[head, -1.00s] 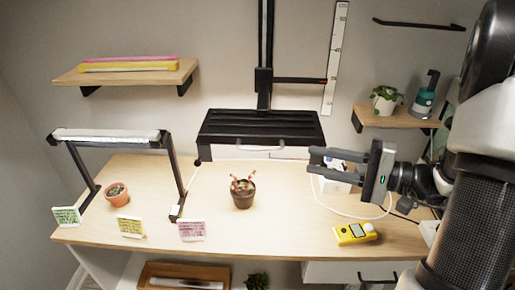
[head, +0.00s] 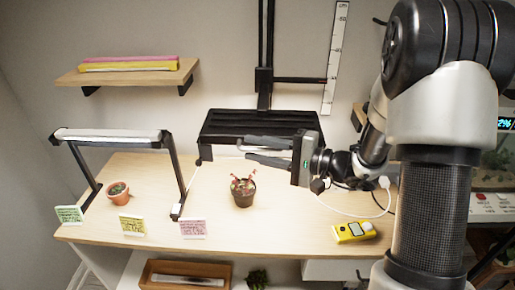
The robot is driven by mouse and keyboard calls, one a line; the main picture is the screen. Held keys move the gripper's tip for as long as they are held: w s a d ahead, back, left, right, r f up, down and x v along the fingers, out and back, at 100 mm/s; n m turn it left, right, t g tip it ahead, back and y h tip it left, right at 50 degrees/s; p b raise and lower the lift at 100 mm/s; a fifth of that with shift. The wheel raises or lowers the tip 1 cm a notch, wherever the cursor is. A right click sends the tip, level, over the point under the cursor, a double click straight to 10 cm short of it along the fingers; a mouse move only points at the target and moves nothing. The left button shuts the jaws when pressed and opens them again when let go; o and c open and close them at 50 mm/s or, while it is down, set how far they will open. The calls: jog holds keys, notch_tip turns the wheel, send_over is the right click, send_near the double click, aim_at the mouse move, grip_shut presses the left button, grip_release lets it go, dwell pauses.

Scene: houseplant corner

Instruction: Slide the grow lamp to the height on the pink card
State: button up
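The black grow lamp (head: 235,121) hangs on a vertical black rail (head: 266,40) at the back wall, above the desk. Its pointer arm (head: 300,80) reaches right to a white height scale (head: 335,55). The pink card (head: 193,229) stands at the desk's front edge; its writing is too small to read. My gripper (head: 247,148) points left in front of the lamp's lower right part, its two fingers apart with nothing seen between them. It hides part of the lamp's lower edge; whether it touches the lamp I cannot tell.
A potted plant (head: 243,189) with red tips stands below the lamp. A white lamp on a black frame (head: 108,136) stands at left over a small pot (head: 118,192). Yellow (head: 132,226) and green (head: 69,214) cards and a yellow meter (head: 354,232) are near the front edge.

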grip_shut()
notch_tip(320, 180, up, 10)
jog(key=p, duration=0.3)
grip_release()
jog(key=shift+d, duration=0.1)
